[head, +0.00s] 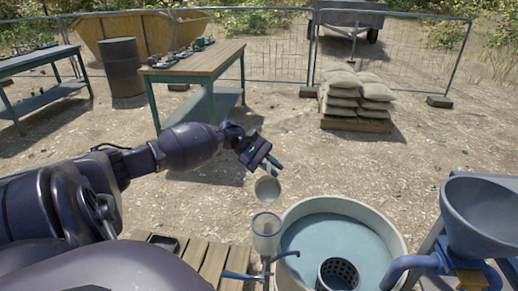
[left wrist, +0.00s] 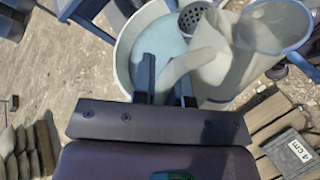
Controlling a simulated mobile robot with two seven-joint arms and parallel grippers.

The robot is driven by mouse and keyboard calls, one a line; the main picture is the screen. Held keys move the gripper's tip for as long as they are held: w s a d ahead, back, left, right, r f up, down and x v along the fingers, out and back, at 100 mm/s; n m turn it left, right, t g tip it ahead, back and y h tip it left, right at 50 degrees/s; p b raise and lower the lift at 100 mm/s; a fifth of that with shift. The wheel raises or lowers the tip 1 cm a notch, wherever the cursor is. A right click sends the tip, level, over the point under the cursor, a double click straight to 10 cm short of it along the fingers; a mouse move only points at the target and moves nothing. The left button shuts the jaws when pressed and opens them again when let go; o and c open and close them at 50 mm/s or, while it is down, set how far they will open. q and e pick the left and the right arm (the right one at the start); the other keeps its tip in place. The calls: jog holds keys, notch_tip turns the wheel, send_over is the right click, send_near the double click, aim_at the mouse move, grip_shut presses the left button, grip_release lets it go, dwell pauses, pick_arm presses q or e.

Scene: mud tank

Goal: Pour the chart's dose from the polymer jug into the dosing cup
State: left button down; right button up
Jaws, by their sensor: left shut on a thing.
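The polymer jug (head: 267,190) is pale and off-white. My left gripper (head: 262,158) is shut on its handle and holds it up, close above the dosing cup. The handle runs between the fingers in the left wrist view (left wrist: 168,80), where the jug body (left wrist: 210,62) lies to their right. The dosing cup (head: 265,240) is translucent, at the left rim of the round tank; it also shows in the left wrist view (left wrist: 275,28), where the jug overlaps it. I cannot see a stream or the level in the cup. My right gripper is out of view.
The tank (head: 395,222) holds blue-grey water and a perforated dark basket (head: 338,275). A blue-grey hopper (head: 487,215) stands right of it. Wooden slats (head: 212,262) lie left of the cup. A dark block marked "4 cm" (left wrist: 293,150) sits on slats. Tables and sandbags stand farther back.

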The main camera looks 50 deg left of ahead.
pick_arm(q)
jog(key=shift+s+d+r+m+y+p, duration=0.15)
jog(key=shift+r+m+y+p, duration=0.05)
jog(key=shift+r+p, duration=0.25)
jog(key=shift+s+d+r+m+y+p, duration=0.1)
jog(key=shift+s+r+m+y+p, duration=0.1)
jog(key=shift+r+p, duration=0.2)
jog(key=shift+d+r+m+t+y+p, duration=0.15)
jog(key=shift+r+m+t+y+p, duration=0.15)
jog(key=shift+p, duration=0.35)
jog(key=shift+s+d+r+m+y+p, duration=0.3)
jog(key=shift+r+p, duration=0.3)
jog(key=shift+p, duration=0.7)
jog(key=shift+s+d+r+t+p, duration=0.1)
jog(key=shift+r+t+p, duration=0.15)
jog(key=shift+t+p, duration=0.25)
jog(key=shift+p, duration=0.3)
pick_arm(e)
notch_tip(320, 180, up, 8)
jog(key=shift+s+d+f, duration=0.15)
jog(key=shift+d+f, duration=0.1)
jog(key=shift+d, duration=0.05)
pick_arm(q)
jog(key=shift+s+d+y, duration=0.1)
jog(key=shift+y, duration=0.2)
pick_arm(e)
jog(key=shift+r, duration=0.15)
